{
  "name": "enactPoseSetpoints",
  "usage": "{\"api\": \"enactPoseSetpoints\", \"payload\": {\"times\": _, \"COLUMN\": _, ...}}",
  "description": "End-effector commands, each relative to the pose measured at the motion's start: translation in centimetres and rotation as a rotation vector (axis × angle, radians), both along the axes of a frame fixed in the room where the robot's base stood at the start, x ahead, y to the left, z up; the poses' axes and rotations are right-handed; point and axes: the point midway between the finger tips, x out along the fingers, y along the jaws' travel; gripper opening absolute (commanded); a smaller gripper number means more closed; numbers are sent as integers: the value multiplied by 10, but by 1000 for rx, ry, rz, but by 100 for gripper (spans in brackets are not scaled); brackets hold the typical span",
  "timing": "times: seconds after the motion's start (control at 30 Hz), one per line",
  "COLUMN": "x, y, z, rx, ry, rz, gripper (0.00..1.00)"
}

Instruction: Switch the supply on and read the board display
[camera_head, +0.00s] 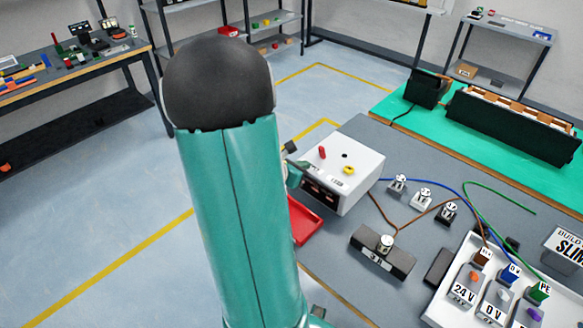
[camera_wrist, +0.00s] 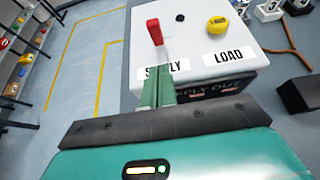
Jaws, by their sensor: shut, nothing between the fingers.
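A white box (camera_head: 343,190) stands on the grey bench to the right of my arm; it fills the upper middle of the wrist view (camera_wrist: 195,60). On its top are a red lever (camera_wrist: 155,31) above a label reading SUPPLY, partly covered, and a yellow knob (camera_wrist: 217,25) above LOAD. My gripper (camera_wrist: 158,68) is shut and empty, its green fingers over the SUPPLY label, just short of the red lever; I cannot tell whether they touch. In the head view it is mostly behind my arm. I cannot make out a lit display.
A red tray (camera_head: 303,222) sits beside the box. A black block with a terminal (camera_head: 383,262), several small terminals and brown, blue and green wires lie right. A white tray labelled 24 V and 0 V (camera_head: 448,318) is front right. A green mat (camera_head: 400,112) bears black units behind.

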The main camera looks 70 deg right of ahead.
Motion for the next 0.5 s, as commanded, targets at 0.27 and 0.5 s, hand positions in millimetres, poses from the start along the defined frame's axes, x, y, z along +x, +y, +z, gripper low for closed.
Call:
{"api": "enactPoseSetpoints", "payload": {"times": 0.27, "x": -16, "y": -36, "z": 7, "rx": -1, "ry": -1, "rz": -2, "gripper": 0}}
{"api": "enactPoseSetpoints", "payload": {"times": 0.5, "x": -18, "y": -42, "z": 9, "rx": 0, "ry": -1, "rz": 0, "gripper": 0}}
